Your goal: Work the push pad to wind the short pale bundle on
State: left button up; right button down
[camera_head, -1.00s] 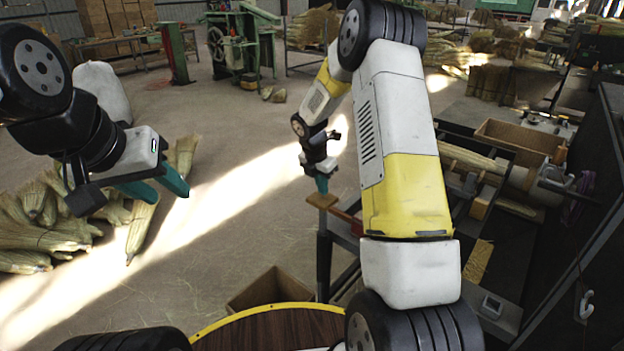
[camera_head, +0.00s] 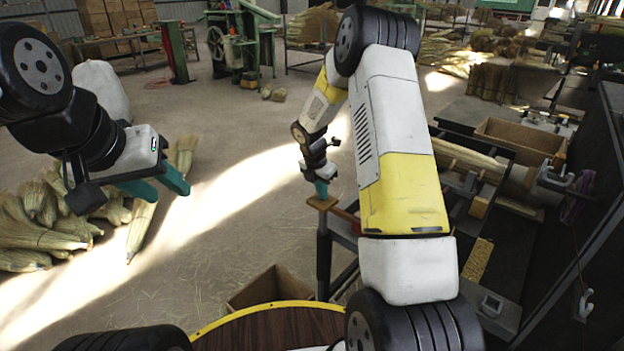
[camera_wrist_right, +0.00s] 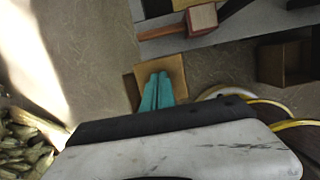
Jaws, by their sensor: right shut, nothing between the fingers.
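The push pad (camera_head: 321,203) is a small tan square plate on top of a dark upright post, left of the bench. My right gripper (camera_head: 321,188) points down at it with its teal fingers shut and empty. In the right wrist view the fingers (camera_wrist_right: 157,92) lie over the middle of the pad (camera_wrist_right: 175,72); the tips seem to meet its top. A pale bundle or shaft (camera_head: 468,157) lies along the machine on the bench, partly hidden by my right arm; I cannot tell its full length. My left gripper (camera_head: 165,188) is open and empty over the floor at left.
Several straw bundles (camera_head: 40,228) lie on the floor at left. A cardboard box (camera_head: 268,287) stands below the pad, and a wooden tray (camera_head: 520,140) sits on the bench at right.

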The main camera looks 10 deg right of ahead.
jog(key=shift+a+f, duration=0.1)
jog(key=shift+f, duration=3.4)
notch_tip(320, 180, up, 9)
jog(key=shift+r, duration=0.2)
